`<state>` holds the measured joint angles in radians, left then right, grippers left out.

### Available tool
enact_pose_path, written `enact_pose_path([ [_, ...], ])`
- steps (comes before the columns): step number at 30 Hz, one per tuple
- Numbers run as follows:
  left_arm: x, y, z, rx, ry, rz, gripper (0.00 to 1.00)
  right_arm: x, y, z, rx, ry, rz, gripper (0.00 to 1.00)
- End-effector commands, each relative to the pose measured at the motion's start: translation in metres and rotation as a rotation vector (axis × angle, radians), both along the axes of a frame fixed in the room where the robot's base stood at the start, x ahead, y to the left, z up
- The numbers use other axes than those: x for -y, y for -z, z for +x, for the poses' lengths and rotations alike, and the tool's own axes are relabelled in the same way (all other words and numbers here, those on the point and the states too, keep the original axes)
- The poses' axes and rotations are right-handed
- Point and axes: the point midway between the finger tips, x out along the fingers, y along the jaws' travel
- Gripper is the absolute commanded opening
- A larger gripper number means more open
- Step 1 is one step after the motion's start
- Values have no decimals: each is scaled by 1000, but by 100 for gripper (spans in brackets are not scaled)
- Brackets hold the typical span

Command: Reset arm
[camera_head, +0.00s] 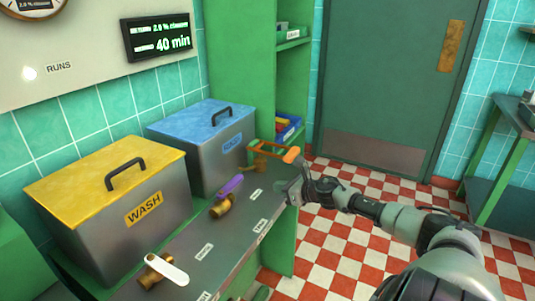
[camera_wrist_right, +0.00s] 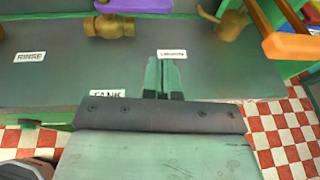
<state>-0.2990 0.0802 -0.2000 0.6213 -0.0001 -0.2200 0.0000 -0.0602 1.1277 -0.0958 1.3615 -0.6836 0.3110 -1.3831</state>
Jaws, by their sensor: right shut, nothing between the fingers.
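My right arm reaches in from the lower right in the head view. My right gripper (camera_head: 283,188) is by the front edge of the grey counter (camera_head: 187,262), right of the purple-handled brass valve (camera_head: 225,204). In the right wrist view its two green fingers (camera_wrist_right: 163,72) are together with nothing between them, over the counter beside a small label. The purple-handled valve also shows there (camera_wrist_right: 115,25), apart from the fingers. An orange-handled valve (camera_head: 274,151) is just beyond the gripper in the head view. My left gripper is in neither view.
A yellow-lidded WASH tank (camera_head: 150,207) and a blue-lidded tank (camera_head: 232,148) stand behind the counter. A white-handled valve (camera_head: 166,268) is at the near end. A green shelf (camera_head: 240,60) stands beyond. Checkered floor (camera_head: 340,235) is open to the right.

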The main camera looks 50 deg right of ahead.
Motion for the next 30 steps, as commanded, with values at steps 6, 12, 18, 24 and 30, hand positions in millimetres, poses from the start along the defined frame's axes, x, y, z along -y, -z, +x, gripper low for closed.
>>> enact_pose_path([
  [6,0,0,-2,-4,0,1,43,0,0,-1,0,-1,0,0],
  [12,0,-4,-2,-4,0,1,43,3,27,-9,-34,82,129,0],
  [18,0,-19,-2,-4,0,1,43,2,144,-59,-165,457,654,0],
  [24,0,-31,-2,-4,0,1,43,-38,268,-141,-287,911,1161,0],
  [30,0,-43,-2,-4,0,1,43,-112,363,-238,-367,1371,1537,0],
])
